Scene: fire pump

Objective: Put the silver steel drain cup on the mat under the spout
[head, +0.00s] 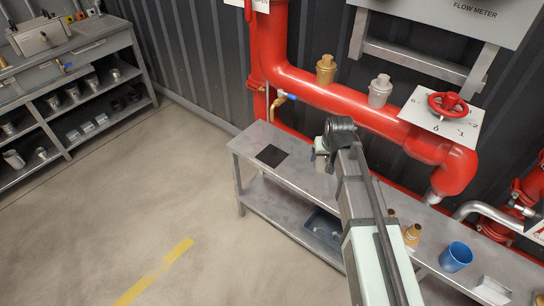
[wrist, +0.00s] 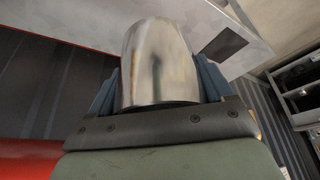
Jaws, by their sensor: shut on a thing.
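The silver steel drain cup (wrist: 160,60) fills the middle of the wrist view, between the two blue fingers of my gripper (wrist: 158,85), which is shut on it. In the head view the cup (head: 320,162) shows only in part beside my arm, over the bench. The black square mat (head: 271,155) lies bare on the left end of the bench, left of the cup. It also shows in the wrist view (wrist: 222,44), to the right of the cup and apart from it.
The grey bench (head: 253,137) runs along the red pipe (head: 340,98). Brass fittings (head: 411,235) and a blue cup (head: 456,256) stand on its right part. A blue-grey bin (head: 323,232) sits on the lower shelf. The bench surface around the mat is clear.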

